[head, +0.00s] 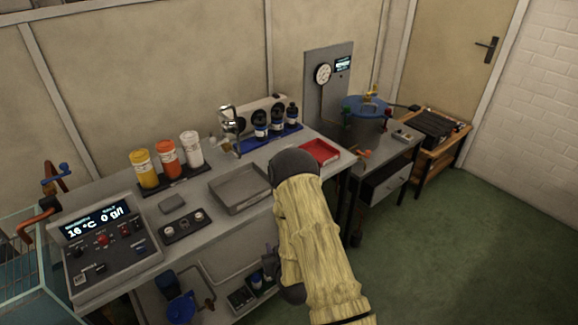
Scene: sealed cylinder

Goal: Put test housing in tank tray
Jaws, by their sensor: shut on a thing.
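My arm, in a pale yellow sleeve with dark rounded joints, reaches up over the front of the bench in the head view. I cannot identify the test housing for certain. An empty grey tray (240,188) lies on the bench left of my arm, and a red tray (318,152) lies at the bench's right end. I cannot tell which is the tank tray. A round tank with a blue lid (366,107) stands on the side table at the right.
Yellow (145,169), orange (168,159) and white (191,149) bottles stand at the back. Several dark bottles (276,122) stand on a blue mat. A control box (103,243) sits at the left end, with a wire basket (25,265) beside it. Green floor at right is clear.

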